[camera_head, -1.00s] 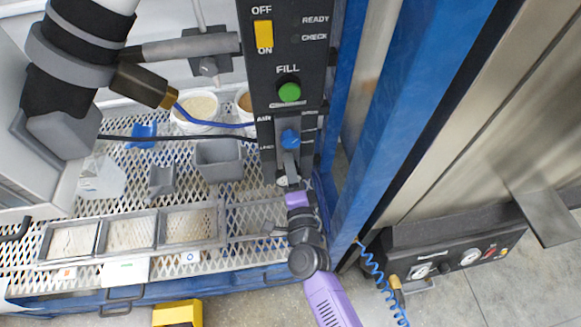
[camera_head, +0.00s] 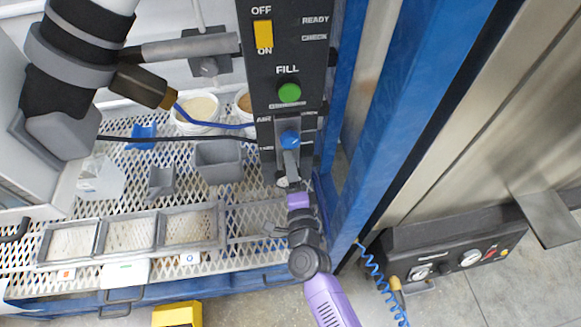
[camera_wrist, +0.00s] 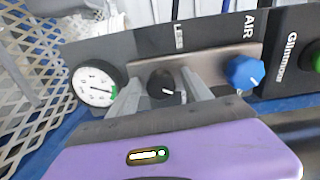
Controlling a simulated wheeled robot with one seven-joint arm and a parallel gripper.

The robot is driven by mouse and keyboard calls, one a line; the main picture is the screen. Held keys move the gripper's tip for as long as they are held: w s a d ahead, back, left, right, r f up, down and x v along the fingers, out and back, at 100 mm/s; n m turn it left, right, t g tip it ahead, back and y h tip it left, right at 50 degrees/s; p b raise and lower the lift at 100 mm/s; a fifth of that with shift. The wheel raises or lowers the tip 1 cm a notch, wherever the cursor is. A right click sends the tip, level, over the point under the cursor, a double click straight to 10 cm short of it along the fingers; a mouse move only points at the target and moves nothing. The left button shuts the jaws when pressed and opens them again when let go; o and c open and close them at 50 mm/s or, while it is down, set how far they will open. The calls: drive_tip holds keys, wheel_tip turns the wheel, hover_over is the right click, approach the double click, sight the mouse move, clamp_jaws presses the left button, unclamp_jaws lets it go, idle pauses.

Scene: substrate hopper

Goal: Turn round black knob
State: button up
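The round black knob (camera_wrist: 161,84) is on the grey strip of the control panel in the wrist view, with a small white pointer mark. My gripper (camera_wrist: 160,77) is open, with one finger on each side of the knob. Gaps seem to show between the fingers and the knob; I cannot tell how deep the fingertips reach. In the head view my gripper (camera_head: 291,164) is at the lower end of the panel and hides the black knob.
A blue knob (camera_wrist: 245,72) is right of the black knob, and a round gauge (camera_wrist: 95,85) is left of it. A green button (camera_head: 289,93) and yellow switch (camera_head: 263,35) are higher on the panel. A blue post (camera_head: 400,110) stands close on the right.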

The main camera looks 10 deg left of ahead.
drive_tip(key=shift+s, duration=0.1)
drive_tip(key=v, duration=0.7)
drive_tip(key=shift+s, duration=0.3)
drive_tip(key=shift+d, duration=0.15)
